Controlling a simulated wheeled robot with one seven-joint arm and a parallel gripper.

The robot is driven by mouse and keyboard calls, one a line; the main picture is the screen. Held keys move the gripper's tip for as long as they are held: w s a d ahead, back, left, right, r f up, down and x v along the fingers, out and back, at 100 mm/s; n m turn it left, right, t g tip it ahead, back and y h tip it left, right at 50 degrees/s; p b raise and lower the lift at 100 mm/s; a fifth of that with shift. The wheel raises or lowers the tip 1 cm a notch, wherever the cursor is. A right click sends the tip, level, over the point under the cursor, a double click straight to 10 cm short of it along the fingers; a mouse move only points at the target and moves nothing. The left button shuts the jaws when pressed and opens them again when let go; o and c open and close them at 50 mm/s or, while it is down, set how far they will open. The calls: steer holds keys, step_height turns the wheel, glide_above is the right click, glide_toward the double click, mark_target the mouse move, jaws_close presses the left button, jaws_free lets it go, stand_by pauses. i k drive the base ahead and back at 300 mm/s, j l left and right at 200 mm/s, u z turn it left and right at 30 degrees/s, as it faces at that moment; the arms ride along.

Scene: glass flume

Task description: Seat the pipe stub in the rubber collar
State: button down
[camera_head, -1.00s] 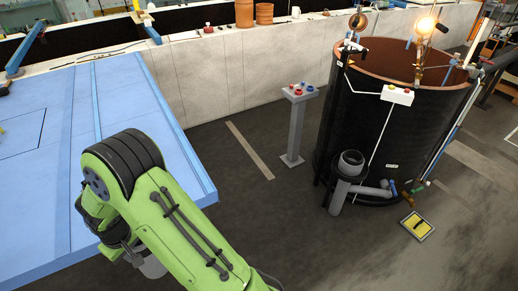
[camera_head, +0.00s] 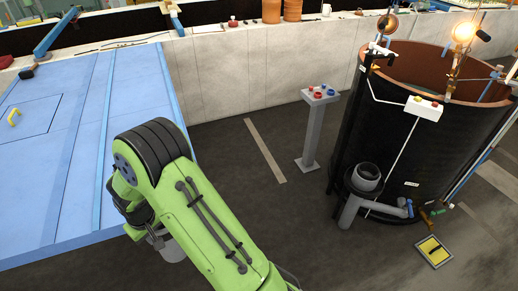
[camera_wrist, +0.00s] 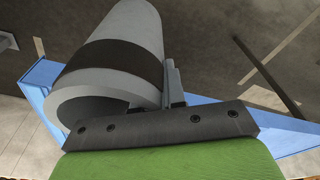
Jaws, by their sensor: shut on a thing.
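The pipe stub is a grey hollow tube with a wide black band, large in the wrist view (camera_wrist: 125,75). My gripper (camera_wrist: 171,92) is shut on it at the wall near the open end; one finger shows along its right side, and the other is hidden. In the head view a bit of the grey stub (camera_head: 172,248) shows below my green arm, beside the blue table; my gripper is mostly hidden there. The rubber collar (camera_head: 365,178) is a dark ring around the upright grey pipe end in front of the black tank, at the right. The stub is well apart from it.
The black tank (camera_head: 440,150) stands at the right with a side pipe and valves low down. A grey post with buttons (camera_head: 312,130) stands left of it. The blue table (camera_head: 75,180) is at left. A yellow floor plate (camera_head: 433,251) lies before the tank. The floor between is clear.

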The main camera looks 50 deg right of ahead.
mark_target(370, 167)
steer(key=k+l, duration=0.1)
steer(key=l, duration=0.35)
steer(key=k+l, duration=0.1)
steer(key=l, duration=0.3)
steer(key=k+l, duration=0.15)
steer(key=l, duration=0.3)
steer(key=k+l, duration=0.1)
steer(key=l, duration=0.35)
steer(key=k+l, duration=0.1)
steer(key=l, duration=0.3)
steer(key=k+l, duration=0.1)
steer(key=l, duration=0.35)
steer(key=k+l, duration=0.1)
steer(key=l, duration=0.35)
steer(key=k+l, duration=0.15)
steer(key=l, duration=0.3)
